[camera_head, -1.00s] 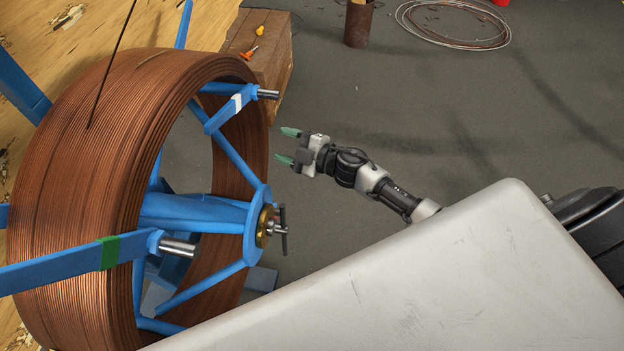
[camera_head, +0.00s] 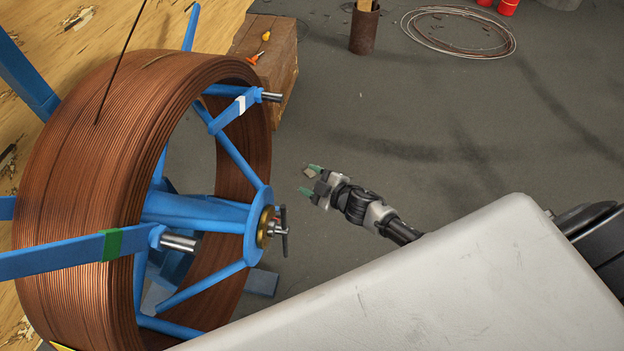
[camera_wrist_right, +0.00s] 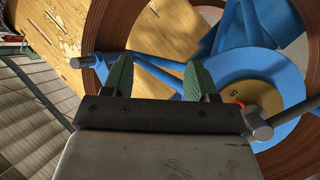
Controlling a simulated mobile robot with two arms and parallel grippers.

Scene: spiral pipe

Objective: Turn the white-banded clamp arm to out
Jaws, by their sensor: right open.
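The white-banded clamp arm (camera_head: 224,117) is a short blue bar on the upper part of the blue reel frame, with a white band near its metal pin. It slants across the opening of the copper coil (camera_head: 75,200). My right gripper (camera_head: 310,180) is open and empty, to the lower right of the clamp arm and clearly apart from it. In the right wrist view its two green fingers (camera_wrist_right: 158,80) point towards the reel. A blue arm with a metal pin (camera_wrist_right: 82,62) shows left of the fingers there; I cannot make out its band. My left gripper is out of view.
A green-banded blue arm (camera_head: 60,257) crosses the coil's lower left. A wooden crate (camera_head: 272,60) stands behind the reel.

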